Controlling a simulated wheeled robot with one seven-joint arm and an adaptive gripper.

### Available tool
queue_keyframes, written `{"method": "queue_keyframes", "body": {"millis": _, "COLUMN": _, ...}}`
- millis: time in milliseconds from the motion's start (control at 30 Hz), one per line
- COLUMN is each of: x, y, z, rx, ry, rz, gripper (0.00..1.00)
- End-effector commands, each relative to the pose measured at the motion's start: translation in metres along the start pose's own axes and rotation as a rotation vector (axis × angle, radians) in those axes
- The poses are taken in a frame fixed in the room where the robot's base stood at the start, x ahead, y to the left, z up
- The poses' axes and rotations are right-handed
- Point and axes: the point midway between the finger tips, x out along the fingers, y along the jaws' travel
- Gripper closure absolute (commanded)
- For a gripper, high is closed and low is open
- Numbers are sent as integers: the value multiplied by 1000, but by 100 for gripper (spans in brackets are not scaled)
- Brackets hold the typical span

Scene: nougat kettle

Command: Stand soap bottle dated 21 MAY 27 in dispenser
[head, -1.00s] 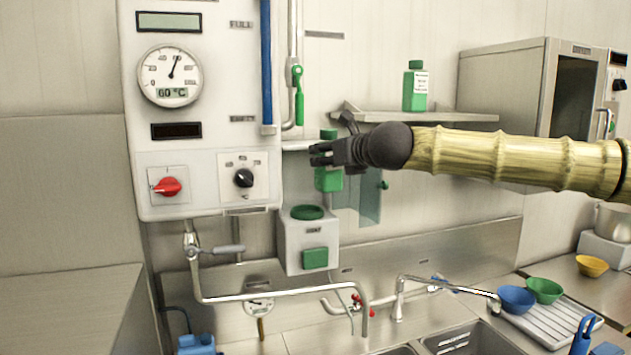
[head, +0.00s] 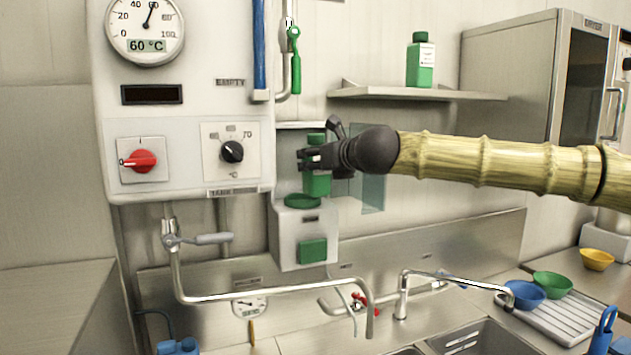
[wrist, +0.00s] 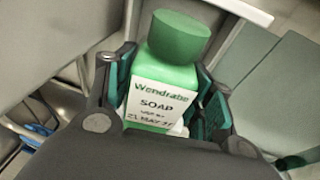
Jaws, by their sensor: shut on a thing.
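My gripper (head: 308,160) is shut on a green soap bottle (head: 318,186), which is upright. In the wrist view, the held bottle (wrist: 174,75) has a green cap and a white label reading Wendrabe SOAP and a date that looks like 21 MAY 27, its last digits blurred. The white dispenser (head: 288,238) is on the wall below, with a green ring (head: 303,201) on top and a green push plate (head: 313,251). The bottle's base is just above or behind the ring in the head view; I cannot tell whether they touch.
Another green bottle (head: 420,65) with a white label stands on the wall shelf (head: 400,93). A translucent green panel (head: 373,193) is right of the held bottle. The white control box (head: 190,100) is close on the left. A faucet (head: 402,295) and sink lie below.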

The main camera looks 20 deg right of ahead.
Motion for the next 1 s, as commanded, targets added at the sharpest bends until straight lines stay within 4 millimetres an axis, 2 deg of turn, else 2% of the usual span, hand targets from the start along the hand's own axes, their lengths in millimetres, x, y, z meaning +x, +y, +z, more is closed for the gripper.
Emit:
{"method": "queue_keyframes", "body": {"millis": 33, "x": 2, "y": 0, "z": -10, "rx": 0, "ry": -3, "rz": 0, "gripper": 87}}
{"method": "queue_keyframes", "body": {"millis": 200, "x": 4, "y": 1, "z": -17, "rx": -1, "ry": -3, "rz": 2, "gripper": 87}}
{"method": "queue_keyframes", "body": {"millis": 467, "x": 10, "y": 2, "z": -15, "rx": -1, "ry": -2, "rz": 3, "gripper": 87}}
{"method": "queue_keyframes", "body": {"millis": 1000, "x": 36, "y": -2, "z": -10, "rx": -1, "ry": -3, "rz": 4, "gripper": 87}}
